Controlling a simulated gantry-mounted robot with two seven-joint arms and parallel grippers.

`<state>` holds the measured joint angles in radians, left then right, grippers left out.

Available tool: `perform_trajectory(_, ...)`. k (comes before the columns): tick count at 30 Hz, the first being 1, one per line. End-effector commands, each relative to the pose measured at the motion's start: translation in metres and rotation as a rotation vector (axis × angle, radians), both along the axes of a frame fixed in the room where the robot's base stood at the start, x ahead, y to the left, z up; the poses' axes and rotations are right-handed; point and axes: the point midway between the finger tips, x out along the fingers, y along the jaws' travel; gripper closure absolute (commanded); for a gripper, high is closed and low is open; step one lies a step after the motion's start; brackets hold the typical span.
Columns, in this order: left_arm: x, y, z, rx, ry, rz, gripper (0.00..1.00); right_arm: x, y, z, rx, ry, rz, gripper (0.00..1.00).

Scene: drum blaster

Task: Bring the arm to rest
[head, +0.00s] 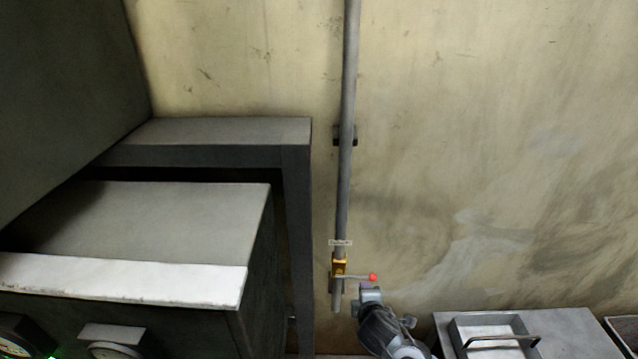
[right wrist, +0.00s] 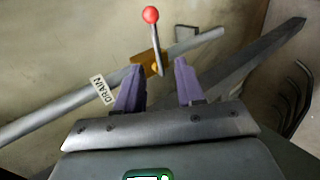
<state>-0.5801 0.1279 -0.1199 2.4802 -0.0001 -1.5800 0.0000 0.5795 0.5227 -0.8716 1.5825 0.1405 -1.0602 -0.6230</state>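My right gripper (head: 369,292) is at the bottom centre of the head view, just below the red-knobbed lever (head: 356,277) of a brass valve (head: 339,267). In the right wrist view its two purple fingers (right wrist: 158,84) are apart with nothing held between them. The valve (right wrist: 148,66) and its lever (right wrist: 156,42) with a red ball (right wrist: 150,15) lie beyond the fingertips. The lever sticks out across the pipe. My left gripper is not in view.
A grey pipe (head: 348,90) runs down the wall, with a DRAIN label (right wrist: 103,89) beside the valve. A dark cabinet (head: 140,220) and frame (head: 297,220) stand left. A metal tray (head: 459,343) sits on a grey surface (head: 565,325) at lower right.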

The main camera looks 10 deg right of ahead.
Motion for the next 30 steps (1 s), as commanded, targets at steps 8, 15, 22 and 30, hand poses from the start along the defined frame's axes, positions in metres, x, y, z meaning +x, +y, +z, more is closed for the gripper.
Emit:
perform_trajectory(8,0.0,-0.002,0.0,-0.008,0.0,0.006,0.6,-0.07,0.019,-0.098,0.05,0.17,0.0,0.62)
perform_trajectory(15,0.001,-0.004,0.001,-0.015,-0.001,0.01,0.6,-0.198,0.07,-0.164,0.292,0.37,-0.053,0.62)
perform_trajectory(22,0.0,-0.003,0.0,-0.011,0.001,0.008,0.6,-0.294,0.071,-0.157,0.542,0.501,-0.276,0.62)
perform_trajectory(30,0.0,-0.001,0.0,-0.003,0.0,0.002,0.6,-0.358,0.028,-0.115,0.731,0.544,-0.597,0.62)
